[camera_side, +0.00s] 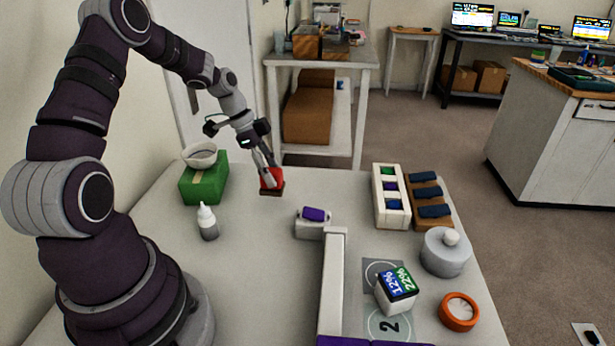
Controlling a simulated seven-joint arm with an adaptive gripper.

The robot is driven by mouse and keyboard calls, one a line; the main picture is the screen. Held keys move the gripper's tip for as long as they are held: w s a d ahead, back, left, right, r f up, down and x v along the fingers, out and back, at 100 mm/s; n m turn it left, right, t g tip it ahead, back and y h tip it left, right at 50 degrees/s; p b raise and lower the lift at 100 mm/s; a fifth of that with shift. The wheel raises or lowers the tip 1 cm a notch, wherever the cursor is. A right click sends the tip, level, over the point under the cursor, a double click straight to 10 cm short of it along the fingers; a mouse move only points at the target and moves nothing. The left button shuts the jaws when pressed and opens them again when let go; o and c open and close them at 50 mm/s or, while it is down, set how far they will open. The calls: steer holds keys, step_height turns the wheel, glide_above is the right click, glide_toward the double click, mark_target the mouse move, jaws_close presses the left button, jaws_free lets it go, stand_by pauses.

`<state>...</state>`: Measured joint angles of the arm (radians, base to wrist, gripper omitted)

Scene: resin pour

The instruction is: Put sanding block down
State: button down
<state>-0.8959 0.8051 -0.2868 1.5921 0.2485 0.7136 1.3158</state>
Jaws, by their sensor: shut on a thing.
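The sanding block (270,190) is a small block with a red upper part and a brown lower edge. My gripper (270,175) is shut on it from above, near the back edge of the table, to the right of the green box. The fingers partly cover the block's red part. I cannot tell whether its underside touches the table (255,270) or hangs just above it.
A green box (204,184) with a white bowl (199,154) on top stands to the left, with a dropper bottle (207,222) in front. A white rail (333,280), white rack (390,196), grey lidded pot (446,251) and orange ring dish (459,312) occupy the right. The middle-left table is clear.

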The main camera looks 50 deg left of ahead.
steer(key=shift+f, duration=1.75)
steer(key=shift+f, duration=0.1)
steer(key=c, duration=0.7)
jaws_free()
steer(key=v, duration=1.2)
steer(key=s+d+r+n+t+y, duration=0.1)
steer(key=s+d+r+n, duration=0.2)
steer(key=d, duration=0.5)
steer(key=s+d+r+n+t+y, duration=0.1)
steer(key=s+d+r+n, duration=0.3)
steer(key=d, duration=0.4)
steer(key=shift+s+d+r+n+y, duration=0.25)
steer(key=shift+s+n+y, duration=0.35)
steer(key=shift+s+n, duration=0.35)
